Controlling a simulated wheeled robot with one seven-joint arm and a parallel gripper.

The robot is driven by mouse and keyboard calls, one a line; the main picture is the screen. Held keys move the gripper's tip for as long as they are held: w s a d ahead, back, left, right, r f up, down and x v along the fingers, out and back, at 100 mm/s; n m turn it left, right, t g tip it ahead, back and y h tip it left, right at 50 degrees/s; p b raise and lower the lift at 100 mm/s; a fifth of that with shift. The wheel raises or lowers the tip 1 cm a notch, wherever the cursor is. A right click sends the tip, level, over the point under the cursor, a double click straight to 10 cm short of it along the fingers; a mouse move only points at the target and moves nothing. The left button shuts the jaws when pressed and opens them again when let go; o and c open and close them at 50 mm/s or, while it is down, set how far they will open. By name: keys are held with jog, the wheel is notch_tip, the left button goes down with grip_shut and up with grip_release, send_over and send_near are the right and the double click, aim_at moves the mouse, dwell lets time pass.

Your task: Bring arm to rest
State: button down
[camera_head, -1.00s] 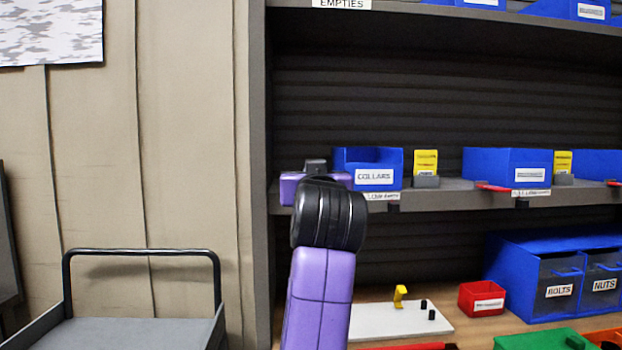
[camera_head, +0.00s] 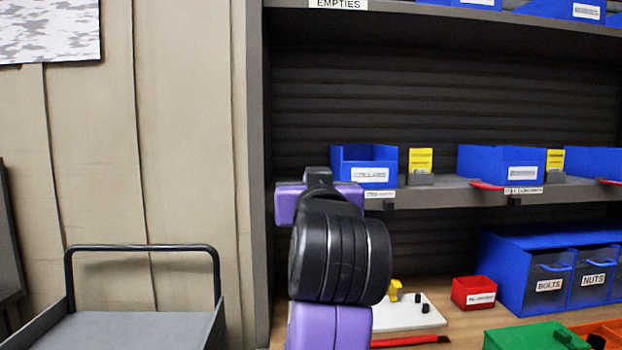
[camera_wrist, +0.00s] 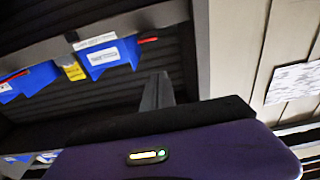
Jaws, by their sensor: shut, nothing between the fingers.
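My arm rises in the middle of the head view, in front of the shelf unit, with a black joint over a purple link. Its far purple end (camera_head: 318,190) shows just left of the COLLARS bin, mostly behind that joint. In the tilted wrist view, the grey fingers of my gripper (camera_wrist: 158,90) stand up together beyond the purple wrist housing. They are shut and hold nothing. The fingertips are hard to make out in the head view.
A shelf (camera_head: 430,196) carries the blue COLLARS bin (camera_head: 366,174), other blue bins and yellow cards. On the bench below are a white plate (camera_head: 412,316), a red bin (camera_head: 473,293), a green box (camera_head: 535,336) and blue drawers (camera_head: 515,270). A cart (camera_head: 140,332) stands left.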

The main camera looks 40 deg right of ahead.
dwell(0.5)
jog(key=s+a+r+n+t, duration=0.1)
jog(key=a+r+n+t, duration=0.15)
jog(key=a+t, duration=0.25)
jog(key=s+a+f+n+t+y+p, duration=0.1)
jog(key=s+a+f+n+y, duration=0.15)
jog(key=f, duration=0.45)
jog(key=s+a+f+n+t+y, duration=0.1)
jog(key=s+a+f+n+y, duration=0.1)
jog(key=s+a+f+y, duration=0.3)
jog(key=a+f+n+y+p, duration=0.1)
jog(key=f+n+y, duration=0.1)
jog(key=f, duration=0.6)
jog(key=s+f+m+g+p, duration=0.1)
jog(key=s+f+g, duration=0.3)
jog(key=s+f, duration=0.7)
jog(key=s+a+f+m+g+y, duration=0.1)
jog(key=s+f+g, duration=0.3)
jog(key=s+f, duration=0.7)
jog(key=s, duration=0.9)
jog(key=shift+a+f+p, duration=0.2)
jog(key=shift+f+p, duration=0.2)
